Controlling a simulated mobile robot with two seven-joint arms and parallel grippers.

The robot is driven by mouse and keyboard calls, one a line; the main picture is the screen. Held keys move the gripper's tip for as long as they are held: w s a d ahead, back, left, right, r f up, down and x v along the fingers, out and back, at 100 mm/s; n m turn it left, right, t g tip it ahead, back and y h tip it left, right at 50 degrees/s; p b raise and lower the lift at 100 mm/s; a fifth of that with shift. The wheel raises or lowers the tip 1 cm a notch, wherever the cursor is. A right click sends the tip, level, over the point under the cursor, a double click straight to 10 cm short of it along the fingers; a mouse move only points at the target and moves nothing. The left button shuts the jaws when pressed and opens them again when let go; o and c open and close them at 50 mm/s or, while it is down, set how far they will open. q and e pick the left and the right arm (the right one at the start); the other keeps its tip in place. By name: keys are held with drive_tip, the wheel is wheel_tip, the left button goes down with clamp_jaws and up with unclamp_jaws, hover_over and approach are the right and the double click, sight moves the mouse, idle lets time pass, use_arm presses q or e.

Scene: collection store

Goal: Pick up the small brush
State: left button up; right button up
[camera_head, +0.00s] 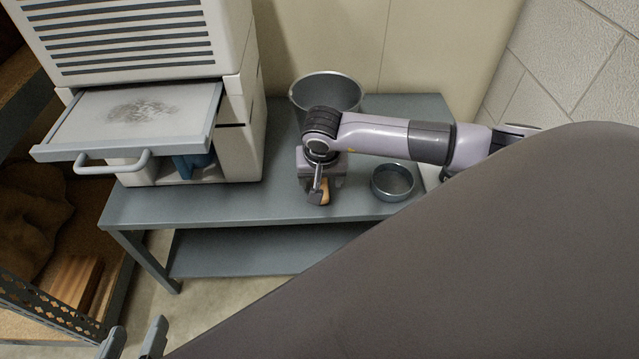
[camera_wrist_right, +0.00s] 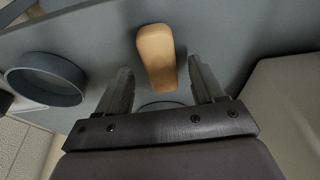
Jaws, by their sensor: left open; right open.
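The small brush shows as a tan wooden piece (camera_head: 326,187) on the grey table, partly hidden by my right gripper (camera_head: 315,192). In the right wrist view its rounded tan body (camera_wrist_right: 156,52) lies between and just beyond the fingertips of my open right gripper (camera_wrist_right: 160,72). The fingers stand on either side with gaps. I cannot see bristles. My left gripper (camera_head: 132,340) is open and empty at the bottom left, far from the brush and away from the table.
A grey metal table (camera_head: 230,204) carries a metal bucket (camera_head: 326,88) behind my right arm and a round shallow dish (camera_head: 393,196) to the right. A white cabinet (camera_head: 240,140) with an extended tray (camera_head: 130,115) stands left. Shelving (camera_head: 45,315) is at far left.

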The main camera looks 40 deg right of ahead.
drive_tip(key=shift+w+f, duration=0.15)
drive_tip(key=shift+f, duration=0.45)
use_arm(q)
drive_tip(key=shift+w+d, duration=0.1)
drive_tip(key=shift+d, duration=0.1)
use_arm(e)
drive_tip(key=c, duration=1.1)
drive_tip(key=shift+r, duration=0.1)
drive_tip(key=shift+c, duration=0.2)
drive_tip(key=shift+r, duration=0.5)
use_arm(q)
drive_tip(key=shift+y, duration=0.8)
drive_tip(key=shift+s+a+r+p, duration=0.1)
drive_tip(key=shift+s+a+p, duration=0.15)
drive_tip(key=shift+a+p, duration=0.5)
drive_tip(key=shift+s+a+r+p, duration=0.1)
drive_tip(key=shift+s+a+p, duration=0.15)
drive_tip(key=shift+a+p, duration=0.5)
drive_tip(key=shift+s+a+r+p, duration=0.1)
drive_tip(key=shift+s+a+p, duration=0.25)
drive_tip(key=shift+p, duration=0.7)
use_arm(e)
wheel_tip(320, 180, up, 19)
use_arm(q)
drive_tip(key=shift+w, duration=0.1)
